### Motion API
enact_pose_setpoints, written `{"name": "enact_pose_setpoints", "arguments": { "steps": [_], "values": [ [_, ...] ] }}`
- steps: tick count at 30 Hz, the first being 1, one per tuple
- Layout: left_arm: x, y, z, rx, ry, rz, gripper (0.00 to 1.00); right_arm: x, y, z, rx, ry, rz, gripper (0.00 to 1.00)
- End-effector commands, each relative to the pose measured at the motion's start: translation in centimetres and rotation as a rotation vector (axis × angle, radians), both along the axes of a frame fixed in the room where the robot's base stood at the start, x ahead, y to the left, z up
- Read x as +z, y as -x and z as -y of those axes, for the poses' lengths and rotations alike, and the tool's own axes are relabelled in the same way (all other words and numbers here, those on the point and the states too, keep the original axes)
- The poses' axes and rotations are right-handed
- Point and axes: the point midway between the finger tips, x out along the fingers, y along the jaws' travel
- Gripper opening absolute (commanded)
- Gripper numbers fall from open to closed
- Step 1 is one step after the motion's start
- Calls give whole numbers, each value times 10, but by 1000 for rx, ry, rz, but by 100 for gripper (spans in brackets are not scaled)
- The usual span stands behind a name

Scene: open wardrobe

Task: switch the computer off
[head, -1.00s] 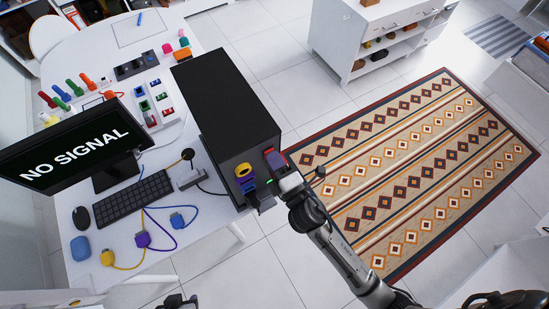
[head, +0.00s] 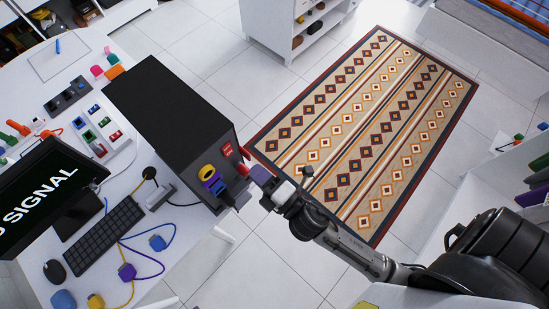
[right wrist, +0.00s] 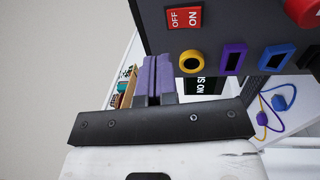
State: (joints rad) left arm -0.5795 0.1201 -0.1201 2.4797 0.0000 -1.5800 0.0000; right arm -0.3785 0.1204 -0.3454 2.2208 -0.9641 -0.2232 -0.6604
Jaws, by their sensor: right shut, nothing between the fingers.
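The computer is a black tower (head: 165,115) standing on the white desk. Its front panel has a red OFF/ON switch (head: 228,150), also seen in the right wrist view (right wrist: 184,18); I cannot tell which side is pressed. A round red button (right wrist: 305,12) is beside it. The monitor (head: 35,198) shows white "NO SIGNAL" letters on black, partly cut off by the frame. My right gripper (head: 259,176), with purple fingers (right wrist: 153,80), is shut and empty just in front of the panel, apart from the switch. My left gripper is out of view.
Yellow (head: 207,172), purple and blue sockets sit on the panel, with a black plug nearby. A keyboard (head: 103,235), mouse (head: 54,272) and coloured cables lie on the desk. A patterned rug (head: 365,130) covers open floor at right.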

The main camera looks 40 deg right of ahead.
Motion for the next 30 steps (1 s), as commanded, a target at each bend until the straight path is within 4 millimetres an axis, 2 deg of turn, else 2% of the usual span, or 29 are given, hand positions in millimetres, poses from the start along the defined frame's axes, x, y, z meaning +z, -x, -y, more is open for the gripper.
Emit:
{"name": "enact_pose_setpoints", "arguments": {
  "steps": [1, 6, 12, 30],
  "values": [
    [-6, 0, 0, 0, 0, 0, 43, -2, 10, 2, 1, 0, -2, 0],
    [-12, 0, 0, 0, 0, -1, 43, 2, 33, 6, 0, 0, -1, 0],
    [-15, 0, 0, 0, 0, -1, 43, 5, 48, 8, 0, 0, 0, 0],
    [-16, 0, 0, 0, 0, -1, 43, 7, 51, 9, 0, 0, 1, 0]
  ]
}}
